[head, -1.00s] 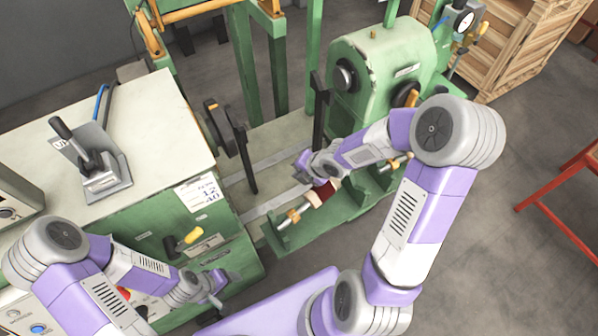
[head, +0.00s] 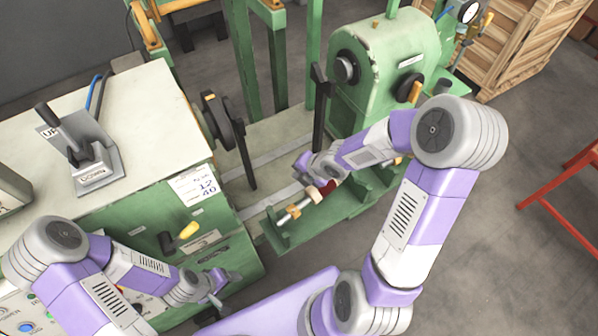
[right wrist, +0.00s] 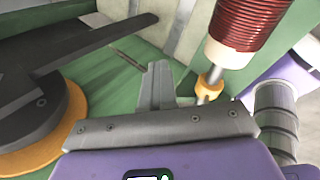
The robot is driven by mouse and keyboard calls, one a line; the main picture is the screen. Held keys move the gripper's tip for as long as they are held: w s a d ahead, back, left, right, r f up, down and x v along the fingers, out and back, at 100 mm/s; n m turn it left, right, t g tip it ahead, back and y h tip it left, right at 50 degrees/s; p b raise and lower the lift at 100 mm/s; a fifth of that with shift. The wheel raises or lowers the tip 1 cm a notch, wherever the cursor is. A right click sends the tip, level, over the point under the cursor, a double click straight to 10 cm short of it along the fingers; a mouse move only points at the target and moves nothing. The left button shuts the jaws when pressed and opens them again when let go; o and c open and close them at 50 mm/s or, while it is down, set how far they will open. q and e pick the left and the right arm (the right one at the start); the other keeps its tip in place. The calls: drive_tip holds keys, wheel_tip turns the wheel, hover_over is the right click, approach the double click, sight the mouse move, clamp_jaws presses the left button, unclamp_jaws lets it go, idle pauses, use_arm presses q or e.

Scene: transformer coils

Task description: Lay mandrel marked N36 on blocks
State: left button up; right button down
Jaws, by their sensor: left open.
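A mandrel (head: 283,221) with brass-coloured ends lies along the green cradle (head: 325,230). It bears a dark red coil (head: 328,187) with a pale flange (head: 314,194). In the right wrist view, the red coil (right wrist: 250,22) and a yellow collar (right wrist: 209,82) are at the upper right. My right gripper (head: 303,165) is at the coil's far side; in the wrist view a grey finger (right wrist: 155,88) stands left of the collar. Whether it grips anything is unclear. My left gripper (head: 215,290) is open by the cabinet front. I cannot make out an N36 marking on the mandrel or its supports.
The green machine (head: 375,80) stands behind the cradle, with dark upright arms (head: 319,110) nearby. A lever panel (head: 85,165) marked UP and DOWN is on the cabinet top (head: 150,110). A numbered card (head: 194,186) hangs at its edge. A wooden crate (head: 530,50) and red stand (head: 560,190) are right.

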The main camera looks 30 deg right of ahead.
drive_tip(key=shift+s+a+b, duration=0.2)
drive_tip(key=shift+s+b, duration=0.1)
drive_tip(key=shift+s, duration=0.3)
drive_tip(key=shift+s+a+b, duration=0.15)
drive_tip(key=shift+s+b, duration=0.1)
drive_tip(key=shift+s, duration=0.35)
drive_tip(key=shift+s, duration=0.1)
drive_tip(key=shift+f+b, duration=0.35)
drive_tip(key=c, duration=1.4)
unclamp_jaws()
drive_tip(key=shift+r, duration=0.15)
